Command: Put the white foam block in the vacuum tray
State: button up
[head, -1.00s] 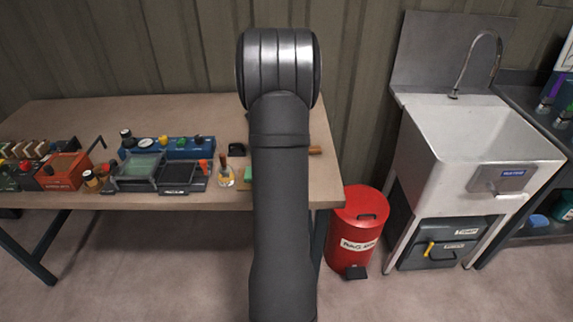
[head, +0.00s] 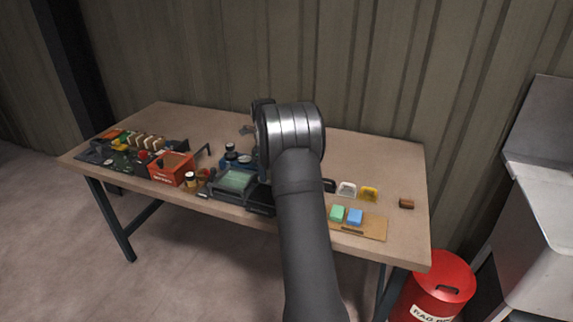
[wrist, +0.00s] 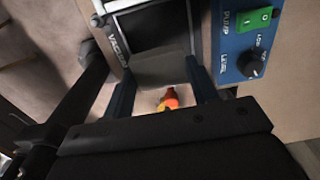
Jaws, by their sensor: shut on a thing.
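My gripper (wrist: 160,69) shows in the wrist view with its two dark fingers apart, shut on the white foam block (wrist: 163,70), which looks dull grey in the shade. The vacuum tray (wrist: 113,44), dark with pale lettering, lies just beyond the block. I cannot tell whether the block touches the tray. In the head view my arm hides the gripper and the block; the black vacuum tray (head: 259,207) shows partly, left of the arm.
A blue pump box (wrist: 240,58) with a green switch and black knob stands close right of the fingers. A green-topped frame (head: 236,180) is left of the tray. Green (head: 337,213) and blue (head: 355,216) blocks lie on a cardboard sheet. An orange-topped thing (wrist: 168,98) is near the fingers.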

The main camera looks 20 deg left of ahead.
jog(key=shift+a+f, duration=0.2)
jog(key=shift+f, duration=3.2)
jog(key=shift+f, duration=0.55)
jog(key=o, duration=1)
jog(key=shift+r, duration=0.1)
notch_tip(320, 180, up, 17)
jog(key=shift+r, duration=0.15)
notch_tip(320, 180, down, 18)
jog(key=shift+r, duration=0.25)
